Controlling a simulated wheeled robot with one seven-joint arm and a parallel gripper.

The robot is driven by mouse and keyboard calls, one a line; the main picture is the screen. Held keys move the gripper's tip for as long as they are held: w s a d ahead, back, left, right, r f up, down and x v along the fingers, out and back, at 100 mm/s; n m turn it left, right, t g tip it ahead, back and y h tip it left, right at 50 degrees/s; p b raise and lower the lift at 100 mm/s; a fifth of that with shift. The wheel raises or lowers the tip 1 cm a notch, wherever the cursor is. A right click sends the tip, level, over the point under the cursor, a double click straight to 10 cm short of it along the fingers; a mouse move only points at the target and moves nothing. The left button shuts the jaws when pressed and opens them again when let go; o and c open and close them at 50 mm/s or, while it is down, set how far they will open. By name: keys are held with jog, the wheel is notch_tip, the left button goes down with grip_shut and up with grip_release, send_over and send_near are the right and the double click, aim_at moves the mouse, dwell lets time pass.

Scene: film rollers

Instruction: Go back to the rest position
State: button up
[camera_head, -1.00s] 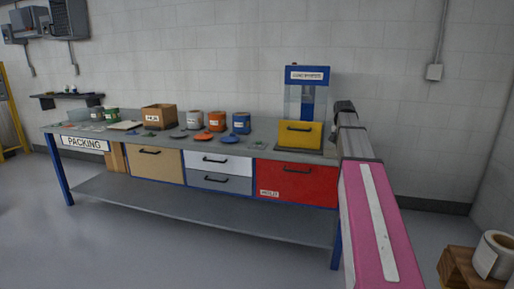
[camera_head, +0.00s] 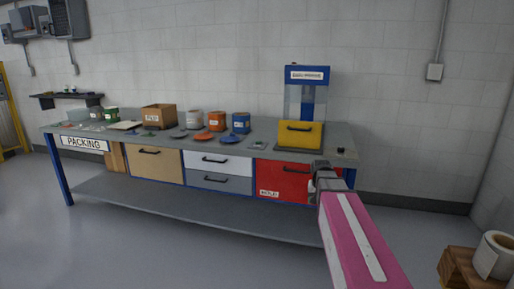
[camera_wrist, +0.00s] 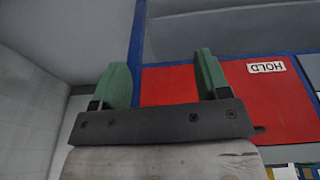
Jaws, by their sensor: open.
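My gripper shows in the wrist view (camera_wrist: 162,80) with its two green fingers spread apart and nothing between them. Behind the fingers is the red drawer front (camera_wrist: 180,110) with its HOLD label. In the head view my pink arm reaches up from the lower right, and its dark end lies in front of the right part of the red drawer (camera_head: 275,178), below the tabletop. The fingers are too small to make out there.
The packing bench (camera_head: 215,212) stands against the wall, with a blue machine (camera_head: 306,95) with a yellow drawer (camera_head: 300,135), a cardboard box (camera_head: 158,116) and several tins on top. Open floor lies in front.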

jog(key=s+a+f+n+g, duration=0.1)
jog(key=s+a+f, duration=0.3)
jog(key=s+f, duration=0.2)
jog(key=s+a+f+n+g+y, duration=0.1)
jog(key=s+a+f+n, duration=0.1)
jog(key=s+a+f, duration=0.2)
jog(key=s+f, duration=0.3)
jog(key=s, duration=0.4)
jog(key=shift+s+a+f, duration=0.15)
jog(key=shift+f, duration=0.05)
